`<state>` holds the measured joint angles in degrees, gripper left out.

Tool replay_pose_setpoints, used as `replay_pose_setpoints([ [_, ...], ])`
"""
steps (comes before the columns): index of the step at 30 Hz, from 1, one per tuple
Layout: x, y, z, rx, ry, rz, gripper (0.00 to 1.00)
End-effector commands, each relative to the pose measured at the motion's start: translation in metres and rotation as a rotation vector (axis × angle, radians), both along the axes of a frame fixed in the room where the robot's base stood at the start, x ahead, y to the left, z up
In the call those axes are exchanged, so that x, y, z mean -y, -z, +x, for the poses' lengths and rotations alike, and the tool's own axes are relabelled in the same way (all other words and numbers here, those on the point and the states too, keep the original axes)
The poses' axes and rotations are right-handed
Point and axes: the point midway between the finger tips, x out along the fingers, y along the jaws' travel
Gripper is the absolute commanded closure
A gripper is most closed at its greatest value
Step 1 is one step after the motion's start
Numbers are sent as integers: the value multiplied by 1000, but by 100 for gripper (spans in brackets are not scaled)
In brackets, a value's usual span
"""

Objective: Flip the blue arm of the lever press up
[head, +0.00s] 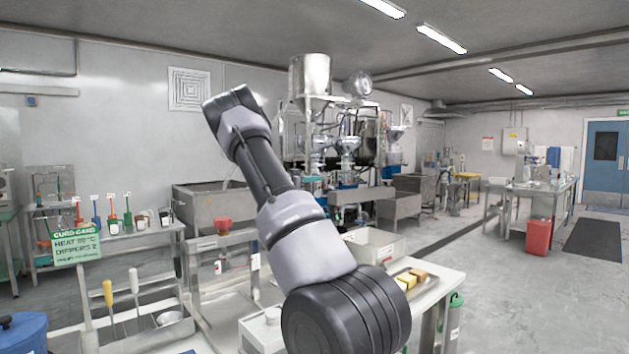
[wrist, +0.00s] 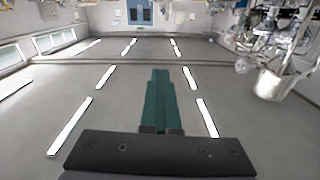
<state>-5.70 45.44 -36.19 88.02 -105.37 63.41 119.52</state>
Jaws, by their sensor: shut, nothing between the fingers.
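My gripper (wrist: 160,73) shows in the wrist view with its two green fingers together and nothing between them. It points into open air with the ceiling behind it. In the head view my arm rises through the middle of the picture, and I cannot make out the fingers there. I cannot pick out the lever press or its blue arm in either view. My arm covers part of the worktable and the machines behind it.
A metal worktable (head: 437,270) stands close at right with a grey bin (head: 375,247) and a tray of yellow and brown blocks (head: 408,281). A steel sink (head: 212,203), a green sign (head: 76,247) and a tall hopper (head: 310,76) stand beyond.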

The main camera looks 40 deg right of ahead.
Motion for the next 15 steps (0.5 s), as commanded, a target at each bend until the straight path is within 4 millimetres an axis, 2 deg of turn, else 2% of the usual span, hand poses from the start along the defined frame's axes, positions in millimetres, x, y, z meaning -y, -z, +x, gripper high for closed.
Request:
replay_pose_setpoints([
  [2, 0, 0, 0, 0, 0, 0, 100],
  [3, 0, 0, 0, 0, 0, 0, 95],
  [5, 0, 0, 0, 0, 0, 0, 72],
  [6, 0, 0, 0, 0, 0, 0, 57],
  [7, 0, 0, 0, 0, 0, 0, 53],
  [15, 0, 0, 0, 0, 0, 0, 53],
])
